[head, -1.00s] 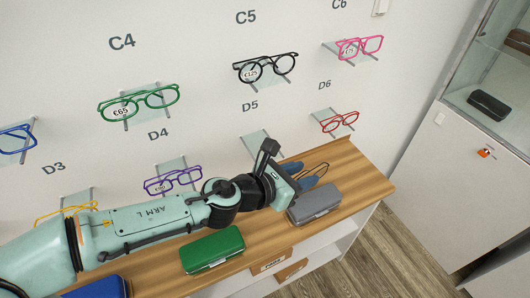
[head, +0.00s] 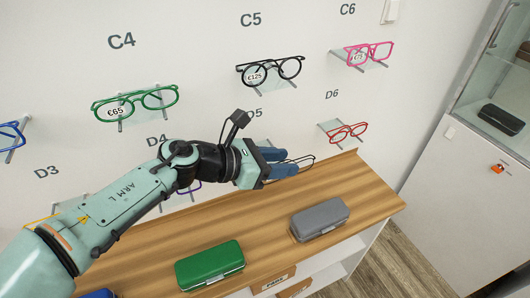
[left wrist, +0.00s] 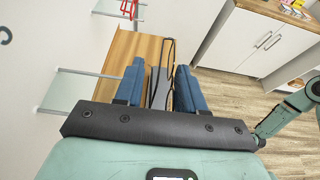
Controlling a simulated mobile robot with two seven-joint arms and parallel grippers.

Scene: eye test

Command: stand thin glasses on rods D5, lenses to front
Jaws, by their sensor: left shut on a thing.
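My left gripper (head: 290,168) is shut on thin dark-rimmed glasses (head: 304,160) and holds them above the wooden counter, in front of the wall near D5. In the left wrist view the glasses (left wrist: 170,48) show between the blue fingers (left wrist: 160,85), seen nearly edge-on; I cannot tell which way the lenses face. The D5 holder is mostly hidden behind my gripper in the head view. A bare glass plate with rods (left wrist: 68,92), likely D5, is left of the fingers in the left wrist view. The glasses look apart from it. My right gripper is not in view.
Red glasses (head: 348,132) sit on D6 to the right, and black glasses (head: 272,71) on C5 above. A green case (head: 210,266) and a grey case (head: 319,219) lie on the counter (head: 365,185). A cabinet (head: 460,160) stands at the right.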

